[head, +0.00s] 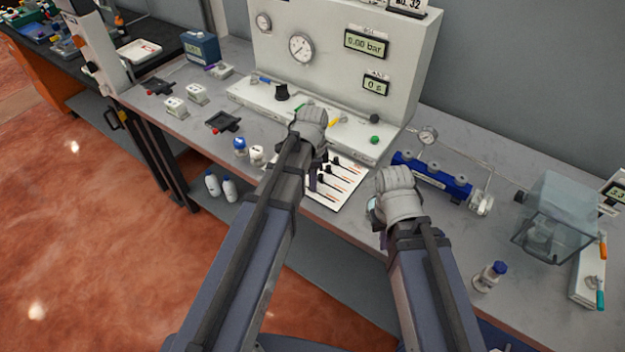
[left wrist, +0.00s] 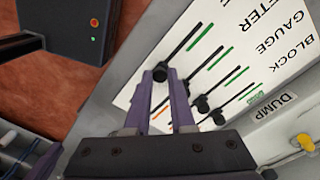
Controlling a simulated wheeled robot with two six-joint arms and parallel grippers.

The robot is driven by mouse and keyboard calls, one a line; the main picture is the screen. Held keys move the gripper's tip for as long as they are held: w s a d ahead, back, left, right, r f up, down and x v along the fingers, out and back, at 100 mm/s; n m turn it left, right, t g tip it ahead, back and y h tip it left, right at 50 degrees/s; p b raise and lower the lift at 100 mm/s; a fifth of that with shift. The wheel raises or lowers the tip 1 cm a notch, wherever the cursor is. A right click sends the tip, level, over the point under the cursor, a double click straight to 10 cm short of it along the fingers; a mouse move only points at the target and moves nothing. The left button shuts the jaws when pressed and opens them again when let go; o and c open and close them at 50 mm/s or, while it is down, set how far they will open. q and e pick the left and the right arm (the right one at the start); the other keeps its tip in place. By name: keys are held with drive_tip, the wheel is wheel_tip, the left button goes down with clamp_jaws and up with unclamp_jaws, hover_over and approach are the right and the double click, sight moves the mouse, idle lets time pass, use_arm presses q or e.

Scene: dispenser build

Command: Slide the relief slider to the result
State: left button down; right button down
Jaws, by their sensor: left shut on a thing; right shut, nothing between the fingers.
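A white slider board (head: 352,193) with dark slots, black knobs and coloured marks lies on the bench; it also shows in the left wrist view (left wrist: 215,27). My left gripper (left wrist: 164,82) is shut on a black slider knob (left wrist: 160,73), at the near end of the leftmost visible slot. The word for this slot is outside the view, so I cannot read whether it is the relief slider. Other knobs (left wrist: 203,103) sit to its right. In the head view my left gripper (head: 313,182) is over the board's left part. My right gripper (head: 384,238) is shut and empty, mostly hidden by its arm.
Behind the board stands a grey panel (head: 340,85) with gauges, reading 0.00 bar and 0 s. A blue manifold (head: 432,180) is on the right, with a clear box (head: 555,215) beyond.

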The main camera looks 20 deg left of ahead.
use_arm(q)
drive_tip(key=shift+d, duration=0.1)
idle(0.5)
drive_tip(key=d, duration=0.2)
drive_tip(key=s+d, duration=0.1)
drive_tip(key=d, duration=0.1)
drive_tip(key=s+d, duration=0.1)
drive_tip(key=d, duration=0.1)
drive_tip(key=shift+s+d, duration=0.1)
drive_tip(key=shift+s, duration=0.1)
use_arm(e)
drive_tip(key=shift+a, duration=0.1)
use_arm(q)
drive_tip(key=c, duration=0.8)
unclamp_jaws()
drive_tip(key=shift+d, duration=0.15)
drive_tip(key=shift+o, duration=0.2)
drive_tip(key=shift+r, duration=0.1)
use_arm(e)
drive_tip(key=shift+r, duration=0.1)
use_arm(q)
wheel_tip(320, 180, up, 8)
drive_tip(key=p, duration=0.8)
drive_tip(key=shift+f, duration=0.2)
use_arm(e)
wheel_tip(320, 180, up, 8)
drive_tip(key=shift+f, duration=0.2)
